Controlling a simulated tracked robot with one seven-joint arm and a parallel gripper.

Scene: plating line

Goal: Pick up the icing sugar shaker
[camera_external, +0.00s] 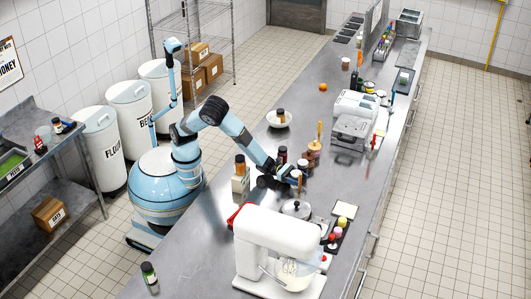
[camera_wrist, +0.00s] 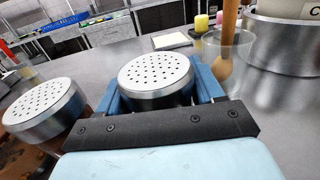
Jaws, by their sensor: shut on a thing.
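A shaker (camera_wrist: 155,75) with a round, perforated steel lid stands between the blue fingers of my gripper (camera_wrist: 158,88) in the wrist view. The fingers are closed around its sides, just below the lid. Its body is mostly hidden and no label shows, so its contents cannot be read. A second shaker (camera_wrist: 40,112) with the same kind of lid and a brownish body is to the left, outside the fingers. In the external view my gripper (camera_external: 286,181) is low over the steel counter, and the held shaker is hard to make out there.
A clear glass (camera_wrist: 230,52) with a wooden-handled tool stands right of my gripper, before a steel container (camera_wrist: 290,45). A white stand mixer (camera_external: 268,245) and a lidded pot (camera_external: 296,208) are close in front. Jars (camera_external: 282,152) stand behind. The counter's left side is fairly clear.

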